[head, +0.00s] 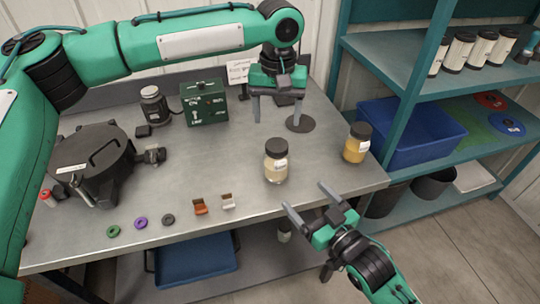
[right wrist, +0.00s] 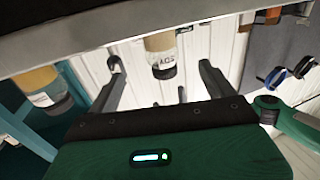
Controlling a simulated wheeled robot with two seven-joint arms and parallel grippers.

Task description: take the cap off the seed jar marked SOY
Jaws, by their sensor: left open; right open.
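The jar marked SOY (head: 276,168) stands upright on the grey table, with pale tan contents and its dark cap (head: 277,148) on. In the right wrist view the jar (right wrist: 160,48) appears upside down, its label reading SOY inverted, between the fingers' directions. A second capped jar (head: 356,146) with yellower contents stands to its right; its label is too small to read. My left gripper (head: 277,120) is open and empty, behind the SOY jar, fingers pointing down. My right gripper (head: 304,196) is open and empty at the table's front edge, fingers toward the SOY jar, not touching it.
A dark round disc (head: 300,123) lies by my left gripper. A green box (head: 203,102) and black lidded pot (head: 95,160) stand left. Small rings and two small blocks (head: 201,205) line the front. A teal shelf with a blue bin (head: 410,135) stands right.

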